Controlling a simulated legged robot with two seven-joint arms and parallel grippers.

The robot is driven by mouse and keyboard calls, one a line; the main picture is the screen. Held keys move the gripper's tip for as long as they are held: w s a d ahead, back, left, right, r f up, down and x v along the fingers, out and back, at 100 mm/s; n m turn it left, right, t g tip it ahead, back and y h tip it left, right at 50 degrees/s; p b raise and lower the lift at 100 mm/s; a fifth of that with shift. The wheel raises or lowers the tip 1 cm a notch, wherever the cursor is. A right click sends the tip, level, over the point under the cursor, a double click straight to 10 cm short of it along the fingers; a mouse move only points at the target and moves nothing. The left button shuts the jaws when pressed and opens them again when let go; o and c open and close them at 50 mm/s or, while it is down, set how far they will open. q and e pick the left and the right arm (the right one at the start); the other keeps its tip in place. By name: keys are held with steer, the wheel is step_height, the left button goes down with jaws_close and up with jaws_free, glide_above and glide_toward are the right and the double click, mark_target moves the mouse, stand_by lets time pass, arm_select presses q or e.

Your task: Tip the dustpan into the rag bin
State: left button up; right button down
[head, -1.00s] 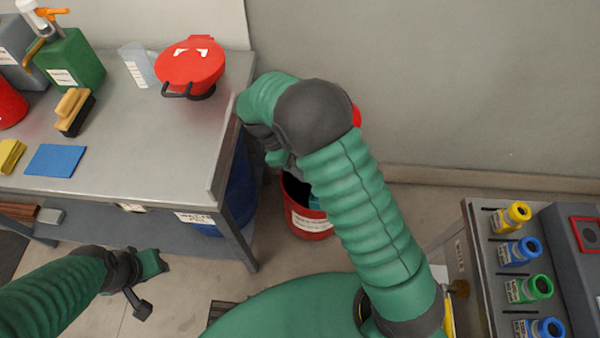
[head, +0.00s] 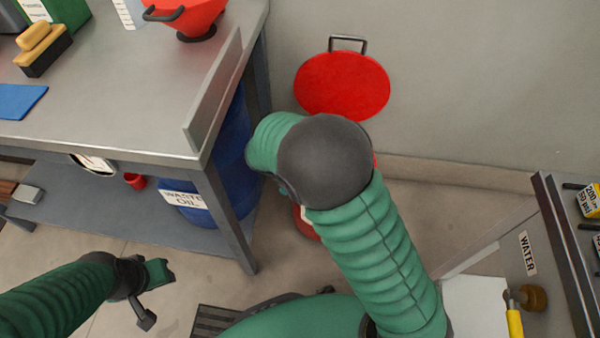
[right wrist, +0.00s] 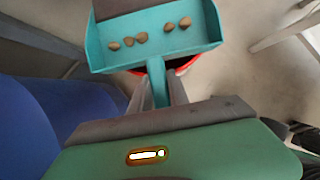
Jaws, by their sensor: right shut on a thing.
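The teal dustpan (right wrist: 150,40) shows in the right wrist view, with several small brown lumps lying in it. My right gripper (right wrist: 160,90) is shut on its handle. The red rag bin (right wrist: 186,66) shows beneath and behind the dustpan, its opening dark and mostly covered by the pan. In the head view my right arm hides the dustpan and most of the bin; a piece of the red bin (head: 305,222) shows beside the arm. A red round lid (head: 342,88) stands raised by the wall. My left gripper (head: 152,292) is empty and open, low at the left.
A metal workbench (head: 130,110) with a raised end plate is at the left. A blue waste oil drum (head: 232,160) stands under its end, close to my right arm. A rack with a WATER label (head: 527,253) is at the right. Floor shows between them.

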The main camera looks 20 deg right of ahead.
steer(key=shift+w+d+r+g+y+p, duration=0.55)
steer(key=shift+d+r+y+p, duration=0.5)
steer(key=shift+p, duration=1.6)
steer(key=shift+w+d+r+g+y+p, duration=0.3)
steer(key=shift+d+r+g+y+p, duration=0.7)
steer(key=shift+p, duration=1.65)
steer(key=shift+w+d+r+g+y+p, duration=0.4)
steer(key=shift+r+y+p, duration=0.75)
steer(key=shift+p, duration=1.5)
steer(key=shift+w+d+f+y, duration=0.2)
steer(key=shift+y, duration=0.4)
steer(key=shift+w+d+r+g+y, duration=0.1)
steer(key=shift+w+d+g+y, duration=0.05)
steer(key=shift+d+g+y, duration=0.15)
steer(key=shift+p, duration=1.35)
steer(key=shift+w, duration=0.1)
steer(key=shift+d+r+p, duration=0.1)
steer(key=shift+p, duration=0.2)
